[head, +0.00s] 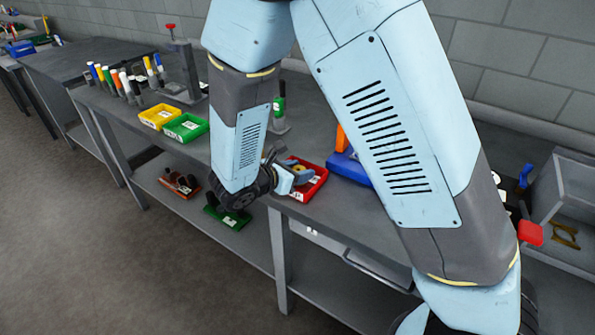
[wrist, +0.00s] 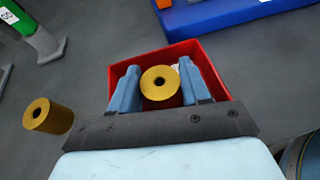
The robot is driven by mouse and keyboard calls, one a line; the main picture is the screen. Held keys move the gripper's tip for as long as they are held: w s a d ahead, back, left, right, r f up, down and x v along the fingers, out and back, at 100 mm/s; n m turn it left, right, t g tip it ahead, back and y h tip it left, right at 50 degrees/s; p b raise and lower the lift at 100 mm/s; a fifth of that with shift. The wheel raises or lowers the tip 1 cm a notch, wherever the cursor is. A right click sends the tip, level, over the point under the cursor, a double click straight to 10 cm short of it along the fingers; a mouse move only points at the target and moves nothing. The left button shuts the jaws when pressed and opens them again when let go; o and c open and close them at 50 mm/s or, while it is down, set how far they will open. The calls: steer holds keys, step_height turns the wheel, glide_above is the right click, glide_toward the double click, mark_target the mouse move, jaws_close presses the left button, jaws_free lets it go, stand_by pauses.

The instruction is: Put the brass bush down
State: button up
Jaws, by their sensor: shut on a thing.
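The brass bush (wrist: 161,84) is a short gold cylinder with a hole through its top, seen in the wrist view. My gripper (wrist: 160,88) is shut on it, one blue-grey finger on each side. Behind and around them is a red tray (wrist: 213,50); the bush lies within its outline, but I cannot tell whether it touches the tray floor. In the head view my gripper (head: 296,175) is at the red tray (head: 312,189) near the bench's front edge, and my arm hides part of the area.
A blue bin (head: 347,168) is right of the tray. Yellow (head: 159,117) and green (head: 186,127) trays and several upright coloured-handled tools are farther left on the bench.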

steer(key=o, duration=1.2)
steer(key=shift+f, duration=0.1)
steer(key=shift+o, duration=0.2)
steer(key=v, duration=1.2)
steer(key=w+d+r+m+g+y, duration=0.1)
steer(key=d+r+m+g, duration=0.45)
steer(key=d, duration=0.55)
steer(key=w+d+r+m+g+y, duration=0.1)
steer(key=d+r+m+g, duration=0.2)
steer(key=d+r+m, duration=0.45)
steer(key=s+d+r+m+t+y, duration=0.2)
steer(key=s+d+r+m+y, duration=0.1)
steer(key=d+m, duration=0.4)
steer(key=s+d+r+m+t+y, duration=0.1)
steer(key=s+d+r+m+y, duration=0.2)
steer(key=s+d+r+m, duration=0.2)
steer(key=shift+s+d+m+t+y, duration=0.4)
steer(key=shift+s+d+m, duration=0.65)
steer(key=shift+d+m, duration=0.5)
steer(key=shift+d, duration=0.15)
